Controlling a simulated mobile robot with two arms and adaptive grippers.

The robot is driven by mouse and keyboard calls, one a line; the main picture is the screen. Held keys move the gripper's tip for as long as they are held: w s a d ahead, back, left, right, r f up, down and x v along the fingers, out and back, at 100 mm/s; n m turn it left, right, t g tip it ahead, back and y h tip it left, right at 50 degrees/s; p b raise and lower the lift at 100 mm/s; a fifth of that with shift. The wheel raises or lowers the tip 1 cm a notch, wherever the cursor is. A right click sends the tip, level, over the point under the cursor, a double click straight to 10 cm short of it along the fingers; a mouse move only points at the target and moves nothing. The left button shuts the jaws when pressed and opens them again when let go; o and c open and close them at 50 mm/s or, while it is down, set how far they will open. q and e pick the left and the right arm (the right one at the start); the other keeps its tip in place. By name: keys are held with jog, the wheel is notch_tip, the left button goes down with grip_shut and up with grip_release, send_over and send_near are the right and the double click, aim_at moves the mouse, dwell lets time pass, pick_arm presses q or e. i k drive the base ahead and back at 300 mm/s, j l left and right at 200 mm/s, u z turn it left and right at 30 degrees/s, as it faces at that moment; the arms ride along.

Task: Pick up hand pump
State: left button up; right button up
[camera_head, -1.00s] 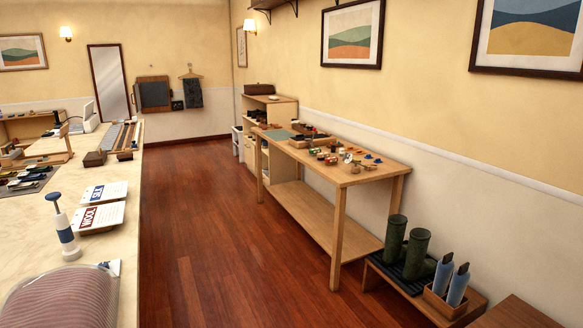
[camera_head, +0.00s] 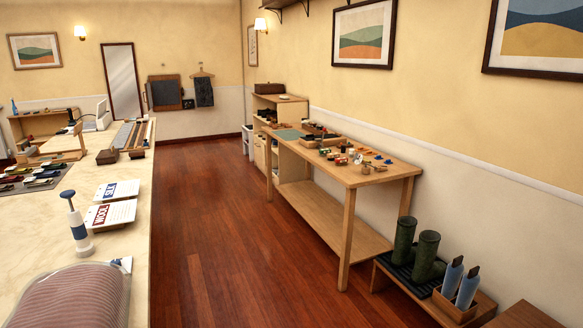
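The hand pump (camera_head: 78,226) stands upright on the pale marble-look counter (camera_head: 137,238) at the left. It has a white body with a blue band, a blue knob handle on top and a white foot. It stands just behind a striped bundle under a clear cover (camera_head: 75,299) and to the left of the WOOL and SILK cards. Neither of my grippers shows in the head view.
The WOOL card (camera_head: 110,214) and SILK card (camera_head: 118,190) lie beside the pump. Wooden floor (camera_head: 215,240) is clear between the counter and a wooden table (camera_head: 375,178) with small items. A low bench (camera_head: 398,284) with green boots stands at the lower right.

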aim_at(85, 249)
jog(key=u, duration=1.35)
jog(key=i+j+u, duration=0.15)
jog(key=i+j, duration=0.25)
